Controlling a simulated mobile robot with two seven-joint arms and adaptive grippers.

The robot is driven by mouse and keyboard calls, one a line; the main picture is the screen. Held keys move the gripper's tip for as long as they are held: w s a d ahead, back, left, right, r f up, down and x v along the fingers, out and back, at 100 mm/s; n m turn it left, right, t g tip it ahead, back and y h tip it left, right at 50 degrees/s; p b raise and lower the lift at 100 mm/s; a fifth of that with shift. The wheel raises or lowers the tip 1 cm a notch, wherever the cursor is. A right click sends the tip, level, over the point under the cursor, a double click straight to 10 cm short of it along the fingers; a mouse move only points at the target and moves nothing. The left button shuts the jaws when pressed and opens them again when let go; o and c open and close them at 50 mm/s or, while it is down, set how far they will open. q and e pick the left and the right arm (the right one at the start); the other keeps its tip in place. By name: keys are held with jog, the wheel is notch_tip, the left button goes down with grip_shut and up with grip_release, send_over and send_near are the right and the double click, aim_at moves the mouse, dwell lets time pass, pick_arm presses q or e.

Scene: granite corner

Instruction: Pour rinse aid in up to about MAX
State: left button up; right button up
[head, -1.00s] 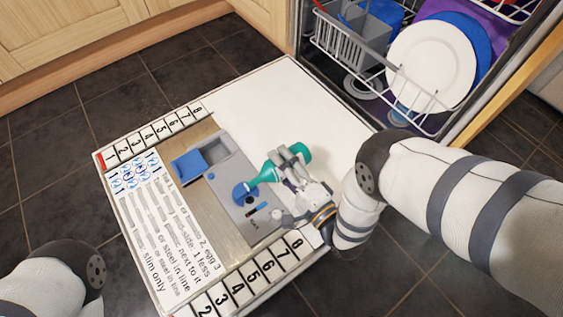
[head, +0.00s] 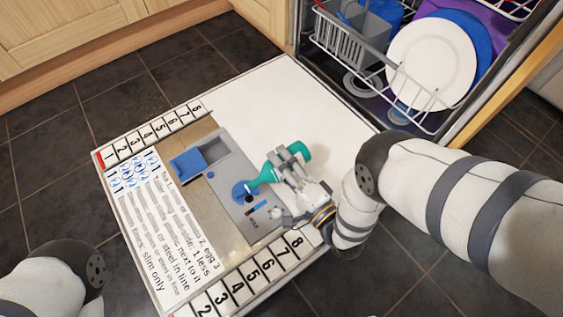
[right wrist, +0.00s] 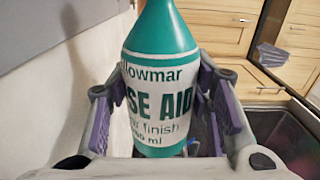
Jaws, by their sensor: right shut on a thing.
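My right gripper (head: 293,172) is shut on the teal rinse aid bottle (head: 297,151). A small indicator with blue and red marks (head: 258,208) is beside the opening. In the right wrist view the bottle's white label (right wrist: 158,103) shows between the fingers. My left gripper is out of view.
The dispenser is set in the open white dishwasher door (head: 290,95), with numbered strips and a printed note (head: 165,225). The lower rack with a white plate (head: 432,62) stands at upper right. Dark tiled floor surrounds the door.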

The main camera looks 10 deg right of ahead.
dwell(0.4)
jog(key=shift+f+n, duration=0.25)
jog(key=shift+n, duration=0.25)
jog(key=shift+r+m+p, duration=0.5)
jog(key=shift+r+m, duration=0.25)
jog(key=shift+m, duration=0.15)
jog(key=shift+r+m, duration=0.2)
jog(key=shift+m, duration=0.3)
jog(key=shift+f, duration=0.1)
